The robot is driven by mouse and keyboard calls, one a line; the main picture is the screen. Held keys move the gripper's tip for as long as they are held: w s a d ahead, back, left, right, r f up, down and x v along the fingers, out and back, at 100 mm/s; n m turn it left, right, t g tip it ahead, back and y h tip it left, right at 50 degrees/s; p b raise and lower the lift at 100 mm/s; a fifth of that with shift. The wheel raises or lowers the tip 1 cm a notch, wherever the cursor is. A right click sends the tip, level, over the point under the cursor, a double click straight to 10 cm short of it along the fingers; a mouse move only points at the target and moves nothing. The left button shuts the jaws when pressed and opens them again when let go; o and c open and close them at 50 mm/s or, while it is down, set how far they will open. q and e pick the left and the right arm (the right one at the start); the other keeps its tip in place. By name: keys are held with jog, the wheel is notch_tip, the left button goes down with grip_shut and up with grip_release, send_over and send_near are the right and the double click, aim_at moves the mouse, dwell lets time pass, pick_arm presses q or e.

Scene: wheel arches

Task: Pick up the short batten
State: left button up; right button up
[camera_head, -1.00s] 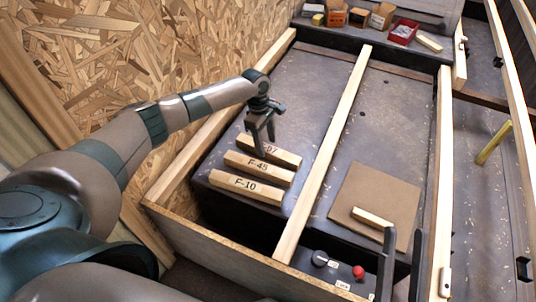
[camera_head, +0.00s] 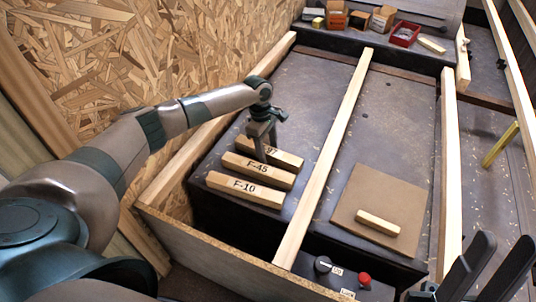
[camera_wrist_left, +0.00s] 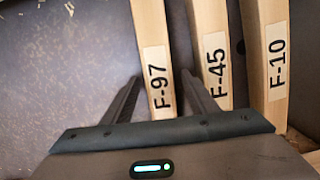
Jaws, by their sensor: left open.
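Three labelled wooden battens lie side by side on the dark surface: F-97 (camera_head: 285,159), F-45 (camera_head: 258,171) and F-10 (camera_head: 243,190). A shorter unlabelled batten (camera_head: 378,222) lies on a brown square board (camera_head: 375,190). My left gripper (camera_head: 264,152) is open over F-97 and points down. In the left wrist view its fingers (camera_wrist_left: 162,82) are on either side of F-97 (camera_wrist_left: 155,50), one between it and F-45 (camera_wrist_left: 212,55). I cannot tell whether they touch. My right gripper (camera_head: 500,245) is open and empty at the bottom right.
A long wooden rail (camera_head: 330,150) separates the labelled battens from the board. An upright chipboard wall (camera_head: 150,60) is on the left. Small boxes (camera_head: 383,18) and a red bin (camera_head: 405,33) stand at the back. A panel with a red button (camera_head: 365,279) is in front.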

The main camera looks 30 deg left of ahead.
pick_arm(q)
jog(key=c, duration=1.3)
jog(key=shift+o, duration=0.2)
